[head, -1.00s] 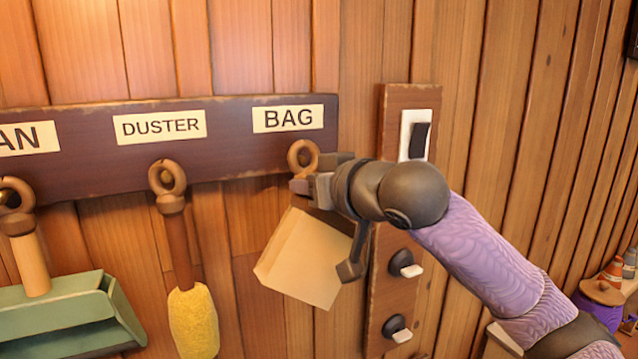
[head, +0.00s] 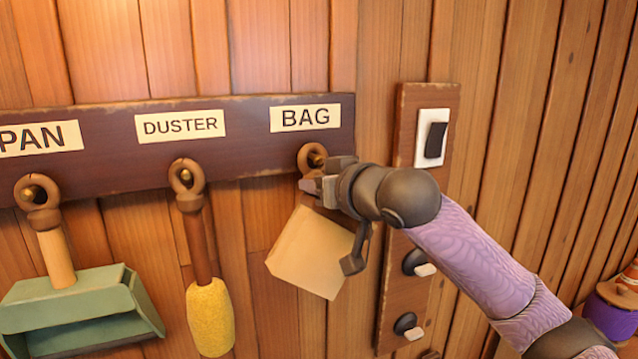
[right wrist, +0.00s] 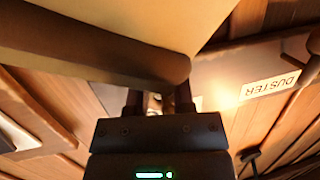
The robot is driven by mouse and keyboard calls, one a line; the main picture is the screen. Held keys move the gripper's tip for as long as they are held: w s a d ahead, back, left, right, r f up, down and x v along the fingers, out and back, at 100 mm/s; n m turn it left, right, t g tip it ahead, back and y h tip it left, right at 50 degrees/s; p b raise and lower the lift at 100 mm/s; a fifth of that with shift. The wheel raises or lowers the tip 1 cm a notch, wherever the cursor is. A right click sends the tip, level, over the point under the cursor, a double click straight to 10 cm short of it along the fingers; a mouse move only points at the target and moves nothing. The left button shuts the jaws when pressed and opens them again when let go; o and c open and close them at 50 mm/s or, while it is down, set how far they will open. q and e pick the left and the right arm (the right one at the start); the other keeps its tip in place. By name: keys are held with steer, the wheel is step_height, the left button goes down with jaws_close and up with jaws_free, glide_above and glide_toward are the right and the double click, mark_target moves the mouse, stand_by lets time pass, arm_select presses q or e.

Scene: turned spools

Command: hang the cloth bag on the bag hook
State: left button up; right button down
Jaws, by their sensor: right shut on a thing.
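The tan cloth bag (head: 312,255) hangs tilted below the rack's BAG label in the head view. A brown wooden ring (head: 308,153) at its top is in front of the board, and the brass bag hook (head: 317,160) shows inside the ring's opening. I cannot tell whether the ring rests on the hook. My right gripper (head: 316,188) is shut on the bag's top just below the ring and hides part of it. In the right wrist view the bag (right wrist: 150,22) fills the top, with a brown bar across it before the gripper (right wrist: 157,100). My left gripper is not in view.
The dark rack board (head: 250,155) also holds a green dustpan (head: 80,305) and a yellow duster (head: 210,315) on ringed handles. Right of the bag, a wooden panel with a switch (head: 433,138) and knobs (head: 416,262) stands close behind my right arm.

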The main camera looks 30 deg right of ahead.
steer(key=shift+c, duration=2)
jaws_free()
